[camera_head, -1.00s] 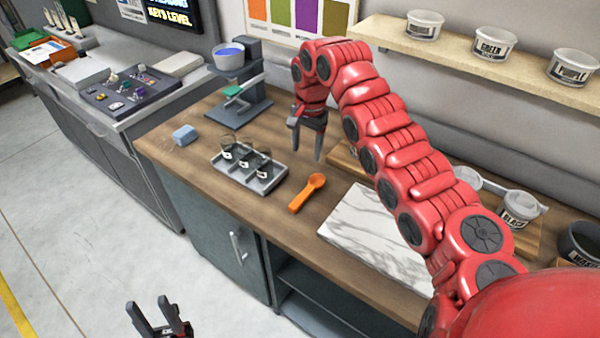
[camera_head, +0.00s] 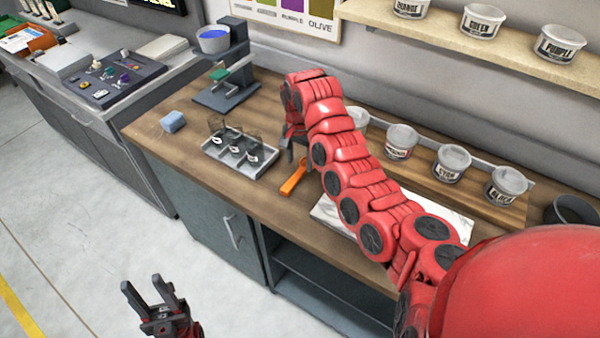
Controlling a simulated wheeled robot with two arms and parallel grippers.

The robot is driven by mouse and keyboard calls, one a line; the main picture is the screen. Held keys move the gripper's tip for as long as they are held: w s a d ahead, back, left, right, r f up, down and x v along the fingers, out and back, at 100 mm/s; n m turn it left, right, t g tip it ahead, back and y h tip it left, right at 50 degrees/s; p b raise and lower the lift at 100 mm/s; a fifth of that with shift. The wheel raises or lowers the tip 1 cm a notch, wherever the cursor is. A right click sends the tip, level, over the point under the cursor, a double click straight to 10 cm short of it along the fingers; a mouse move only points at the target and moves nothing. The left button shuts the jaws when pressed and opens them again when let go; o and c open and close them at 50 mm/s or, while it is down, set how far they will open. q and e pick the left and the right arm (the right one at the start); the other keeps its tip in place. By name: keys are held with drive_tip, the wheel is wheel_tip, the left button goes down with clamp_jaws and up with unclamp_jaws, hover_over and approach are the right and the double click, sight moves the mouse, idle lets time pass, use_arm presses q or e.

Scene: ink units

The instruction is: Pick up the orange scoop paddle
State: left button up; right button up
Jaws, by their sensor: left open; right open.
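The orange scoop paddle (camera_head: 293,180) lies on the wooden counter, between the grey tray and the marble slab. Its handle end shows; its scoop end is hidden behind my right arm. My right gripper (camera_head: 294,148) is just above the paddle's far end, open, with its fingers pointing down and partly covered by the red arm. I cannot tell whether a finger touches the paddle. My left gripper (camera_head: 146,290) is open and empty, low over the floor in front of the counter.
A grey tray (camera_head: 231,172) with several small glass jars stands left of the paddle. The marble slab (camera_head: 325,213) is to its right. A blue sponge (camera_head: 172,122) and a dispenser stand (camera_head: 228,98) are further left. Labelled tubs (camera_head: 400,141) line the back.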

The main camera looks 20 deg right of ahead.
sight(298, 173)
drive_tip(key=shift+w+f, duration=0.15)
drive_tip(key=shift+f, duration=0.25)
drive_tip(key=shift+w+f+p, duration=0.15)
drive_tip(key=shift+f+p, duration=0.55)
drive_tip(key=shift+p, duration=0.2)
wheel_tip(298, 173, down, 3)
drive_tip(key=shift+w+r+p, duration=0.1)
drive_tip(key=shift+w+p, duration=0.05)
drive_tip(key=shift+p, duration=0.45)
drive_tip(key=shift+f, duration=0.35)
clamp_jaws()
